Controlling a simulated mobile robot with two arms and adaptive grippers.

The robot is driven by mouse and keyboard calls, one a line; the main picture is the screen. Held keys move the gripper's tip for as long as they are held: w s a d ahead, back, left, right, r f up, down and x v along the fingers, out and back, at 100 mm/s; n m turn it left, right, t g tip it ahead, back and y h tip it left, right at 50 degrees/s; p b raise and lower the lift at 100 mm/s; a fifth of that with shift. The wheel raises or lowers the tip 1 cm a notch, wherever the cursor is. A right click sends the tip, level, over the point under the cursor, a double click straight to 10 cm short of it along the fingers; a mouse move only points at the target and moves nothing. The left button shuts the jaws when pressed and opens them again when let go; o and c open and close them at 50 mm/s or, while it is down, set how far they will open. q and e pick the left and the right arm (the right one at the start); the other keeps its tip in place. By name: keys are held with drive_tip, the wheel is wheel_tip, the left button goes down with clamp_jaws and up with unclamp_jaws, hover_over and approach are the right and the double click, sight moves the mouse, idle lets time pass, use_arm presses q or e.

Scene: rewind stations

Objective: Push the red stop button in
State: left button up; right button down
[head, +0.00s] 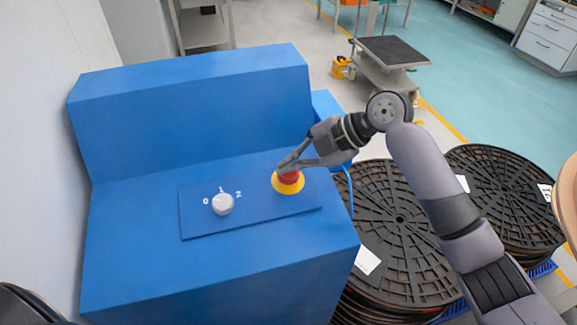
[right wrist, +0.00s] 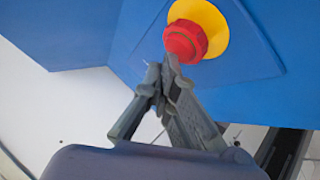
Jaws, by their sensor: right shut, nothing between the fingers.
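The red stop button (head: 289,177) stands on a yellow disc (head: 288,187) on the sloped front panel of a blue console. In the right wrist view the red button (right wrist: 186,40) and its yellow base (right wrist: 216,28) show close ahead of the fingertips. My right gripper (head: 281,168) is shut and empty. Its fingertips are at the upper left edge of the button in the head view and just below it in the right wrist view (right wrist: 163,68). I cannot tell whether they touch it. My left gripper is not in view.
A white rotary knob (head: 222,204) marked 0, 1, 2 sits left of the button on the blue console (head: 190,110). Large black cable reels (head: 385,215) stand to the right, under my right arm. A cart (head: 390,52) stands behind; a white wall (head: 40,120) is at the left.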

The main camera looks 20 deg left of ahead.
drive_tip(key=shift+r, duration=0.55)
drive_tip(key=r+p, duration=0.2)
drive_tip(key=r, duration=0.1)
drive_tip(key=r+p, duration=0.1)
drive_tip(key=r, duration=0.1)
drive_tip(key=shift+s+d+p, duration=0.25)
drive_tip(key=shift+s+p, duration=0.05)
drive_tip(key=shift+s, duration=0.05)
idle(0.4)
